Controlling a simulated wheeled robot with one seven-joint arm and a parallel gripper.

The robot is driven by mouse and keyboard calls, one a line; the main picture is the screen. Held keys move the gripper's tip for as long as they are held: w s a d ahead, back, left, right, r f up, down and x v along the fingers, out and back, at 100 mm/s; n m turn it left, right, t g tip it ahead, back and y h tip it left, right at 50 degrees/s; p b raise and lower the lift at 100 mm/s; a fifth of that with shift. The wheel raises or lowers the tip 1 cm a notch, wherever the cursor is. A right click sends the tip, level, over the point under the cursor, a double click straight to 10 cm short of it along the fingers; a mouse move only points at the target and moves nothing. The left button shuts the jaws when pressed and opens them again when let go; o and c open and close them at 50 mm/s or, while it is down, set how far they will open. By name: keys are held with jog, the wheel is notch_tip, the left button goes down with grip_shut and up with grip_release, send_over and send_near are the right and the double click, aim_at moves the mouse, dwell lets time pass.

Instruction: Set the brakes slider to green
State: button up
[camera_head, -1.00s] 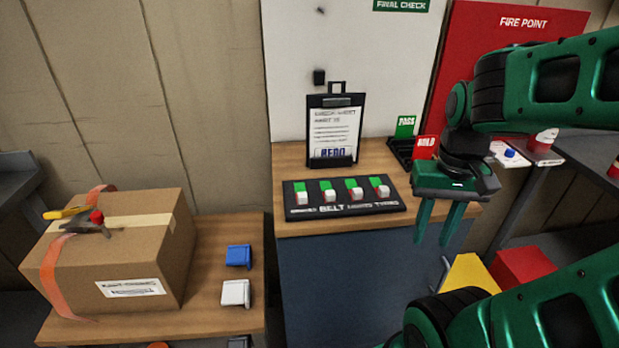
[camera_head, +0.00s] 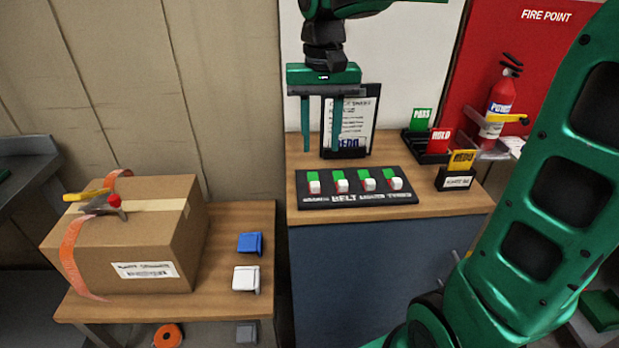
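The black slider board (camera_head: 357,198) lies on the wooden counter with several sliders in a row. The brakes slider (camera_head: 314,186) is the leftmost, above a small label that appears to read BRAKES. Its white knob sits at the near end of its slot, with green showing behind it and a little red beside it. My gripper (camera_head: 321,150) points down above and behind the left part of the board, apart from it. Its two fingers are spread with nothing between them. The fingers hide part of the clipboard.
A clipboard (camera_head: 358,128) stands behind the board. Green PASS, red HOLD and yellow REDO cards stand in holders (camera_head: 454,181) to the right. A fire extinguisher (camera_head: 499,105) is farther right. A taped box (camera_head: 135,235) sits on the left table.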

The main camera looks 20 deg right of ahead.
aim_at(315, 183)
jog(key=f, duration=0.7)
jog(key=a+f, duration=0.1)
jog(key=f, duration=0.2)
jog(key=shift+w+f, duration=0.25)
jog(key=shift+f, duration=0.05)
grip_shut()
